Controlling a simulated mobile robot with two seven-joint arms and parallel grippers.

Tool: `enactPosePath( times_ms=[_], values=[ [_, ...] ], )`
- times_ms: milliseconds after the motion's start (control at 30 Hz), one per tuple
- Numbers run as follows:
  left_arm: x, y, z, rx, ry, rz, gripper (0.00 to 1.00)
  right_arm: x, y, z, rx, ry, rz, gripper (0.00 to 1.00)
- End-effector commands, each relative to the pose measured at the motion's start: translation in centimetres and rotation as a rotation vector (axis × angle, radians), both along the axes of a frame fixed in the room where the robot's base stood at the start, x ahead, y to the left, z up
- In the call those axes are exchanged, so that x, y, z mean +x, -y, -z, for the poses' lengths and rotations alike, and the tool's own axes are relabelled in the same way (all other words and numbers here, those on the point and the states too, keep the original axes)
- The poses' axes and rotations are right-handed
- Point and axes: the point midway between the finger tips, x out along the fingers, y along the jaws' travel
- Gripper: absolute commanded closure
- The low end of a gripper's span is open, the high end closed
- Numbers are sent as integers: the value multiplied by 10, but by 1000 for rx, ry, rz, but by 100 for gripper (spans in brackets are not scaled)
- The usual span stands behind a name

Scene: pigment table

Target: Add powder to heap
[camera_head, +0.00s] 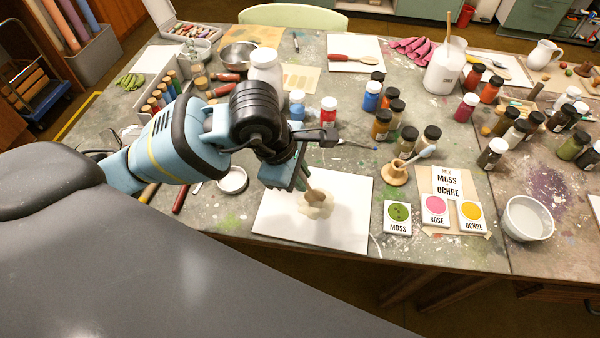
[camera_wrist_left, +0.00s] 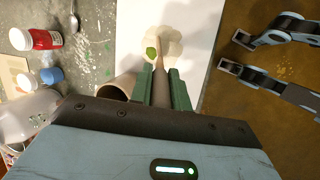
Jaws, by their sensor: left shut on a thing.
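A cream powder heap (camera_head: 318,207) sits on the white board (camera_head: 350,215) at the table's front edge. It also shows in the left wrist view (camera_wrist_left: 180,48), with a green patch beside the tool's tip. My left gripper (camera_head: 300,180) is shut on a slim brown tool (camera_wrist_left: 159,75), whose tip is over or in the heap; contact cannot be told. Swatches for moss (camera_head: 397,214), rose (camera_head: 435,207) and ochre (camera_head: 471,212) lie right of the board. A card (camera_head: 447,182) reads moss and ochre. My right gripper (camera_wrist_left: 236,52) is open and empty over the floor.
Several dark-capped jars (camera_head: 381,125) stand behind the board. A light-blue spoon rests on a wooden stand (camera_head: 396,175). A white bowl (camera_head: 527,218) is at the right, and a white pitcher (camera_head: 445,72) behind. An open lid (camera_head: 232,180) lies left of the board.

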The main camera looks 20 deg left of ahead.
Motion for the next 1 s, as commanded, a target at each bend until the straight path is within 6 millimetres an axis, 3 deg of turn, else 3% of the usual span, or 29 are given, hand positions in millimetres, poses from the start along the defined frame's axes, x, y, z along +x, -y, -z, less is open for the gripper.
enactPosePath(
  times_ms=[567,1000],
  values=[
    [-1,0,2,2,-5,0,95,-2,0,0,0,-3,1,64],
    [0,0,-27,1,1,0,95,9,0,-20,0,27,0,64]
  ],
)
